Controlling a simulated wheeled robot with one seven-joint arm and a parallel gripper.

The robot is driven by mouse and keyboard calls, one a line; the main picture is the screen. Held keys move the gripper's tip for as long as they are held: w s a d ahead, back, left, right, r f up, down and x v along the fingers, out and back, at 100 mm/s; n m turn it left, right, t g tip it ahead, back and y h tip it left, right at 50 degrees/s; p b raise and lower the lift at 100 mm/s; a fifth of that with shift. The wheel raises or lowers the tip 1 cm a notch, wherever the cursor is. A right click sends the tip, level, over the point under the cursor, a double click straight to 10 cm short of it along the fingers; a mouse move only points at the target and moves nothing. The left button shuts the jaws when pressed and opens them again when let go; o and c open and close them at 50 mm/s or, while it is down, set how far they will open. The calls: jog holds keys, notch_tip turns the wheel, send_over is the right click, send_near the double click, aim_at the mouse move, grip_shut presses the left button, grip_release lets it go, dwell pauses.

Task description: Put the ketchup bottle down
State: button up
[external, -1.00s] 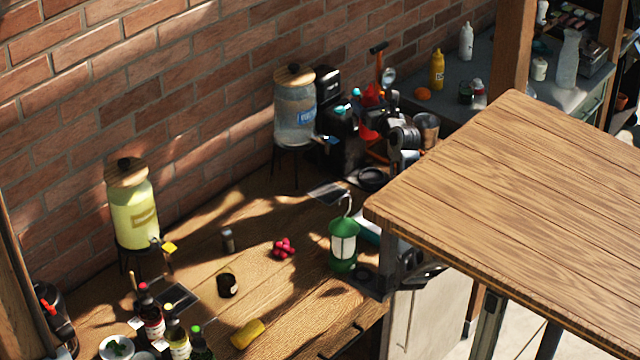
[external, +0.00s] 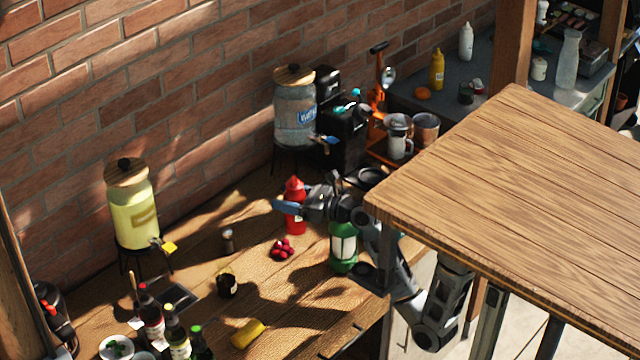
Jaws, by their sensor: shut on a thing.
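My gripper (external: 300,207) reaches in from the right and is shut around the bottle's middle. One blue-grey finger crosses the bottle's front; the other finger is mostly hidden. The bottle's base is low by the counter top, but I cannot tell whether it touches.
A water dispenser (external: 295,115) stands behind the bottle, and a yellow drink dispenser (external: 135,210) stands at the left. A small dark jar (external: 227,285) and a shaker (external: 228,240) are to the left. A raised wooden tabletop (external: 530,200) hides part of my arm.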

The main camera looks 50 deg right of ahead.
jog(key=s+a+f+n+g+y, duration=0.1)
jog(key=s+a+f+n+y, duration=0.15)
jog(key=s+f, duration=0.4)
notch_tip(320, 180, down, 10)
jog(key=b, duration=0.2)
jog(key=shift+s+r+m, duration=0.15)
jog(key=shift+s+m, duration=0.25)
jog(key=shift+m, duration=0.05)
jog(key=shift+a, duration=0.1)
jog(key=o, duration=1.3)
